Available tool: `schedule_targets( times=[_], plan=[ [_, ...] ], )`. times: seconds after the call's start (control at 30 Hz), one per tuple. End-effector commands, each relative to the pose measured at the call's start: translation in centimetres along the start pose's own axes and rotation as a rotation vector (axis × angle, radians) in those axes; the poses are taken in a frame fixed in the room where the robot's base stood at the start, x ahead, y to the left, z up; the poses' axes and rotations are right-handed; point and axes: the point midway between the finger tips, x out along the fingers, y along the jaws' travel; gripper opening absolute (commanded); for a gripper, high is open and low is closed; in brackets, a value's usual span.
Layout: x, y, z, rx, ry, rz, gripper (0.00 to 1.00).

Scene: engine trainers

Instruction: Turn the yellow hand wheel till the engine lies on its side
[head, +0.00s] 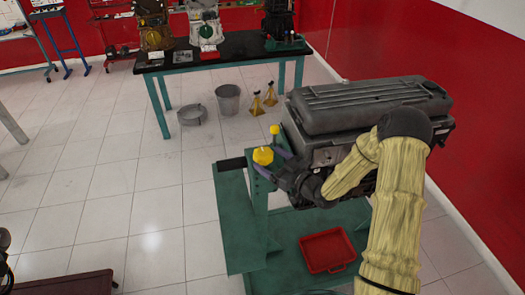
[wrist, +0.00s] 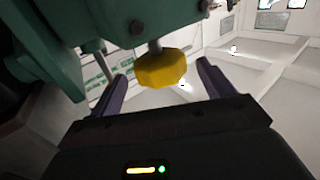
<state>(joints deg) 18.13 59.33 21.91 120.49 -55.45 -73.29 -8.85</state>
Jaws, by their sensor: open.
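The grey engine (head: 350,105) sits on a green wheeled stand (head: 229,215), with its ribbed cover facing up. A yellow knob (head: 263,155) stands at the stand's left post, and a second yellow knob (head: 275,130) shows just behind it. My gripper (head: 268,163) is at the front knob, its purple fingers spread. In the wrist view a yellow knob (wrist: 160,70) on a metal shaft lies between my open fingers (wrist: 163,85), with a gap on each side. I cannot tell whether these knobs are the whole hand wheel.
A red tray (head: 327,250) lies on the stand's lower base. A dark-topped bench (head: 225,52) with engines stands behind. A bucket (head: 228,99), a round pan (head: 192,115) and yellow jack stands (head: 264,97) are on the floor. The tiled floor to the left is mostly clear. A red wall is at right.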

Motion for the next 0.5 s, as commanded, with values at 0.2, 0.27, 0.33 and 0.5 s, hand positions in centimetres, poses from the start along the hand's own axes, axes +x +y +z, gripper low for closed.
schedule_targets(
  times=[0.2,0.27,0.33,0.5],
  plan=[
    [3.3,-0.1,-0.2,0.001,0.000,-0.001,0.81],
    [3.7,0.0,-0.1,0.001,0.001,0.000,0.81],
    [4.0,0.0,-0.1,0.001,0.000,0.000,0.81],
    [4.0,0.0,0.0,0.001,0.000,0.001,0.81]
  ],
)
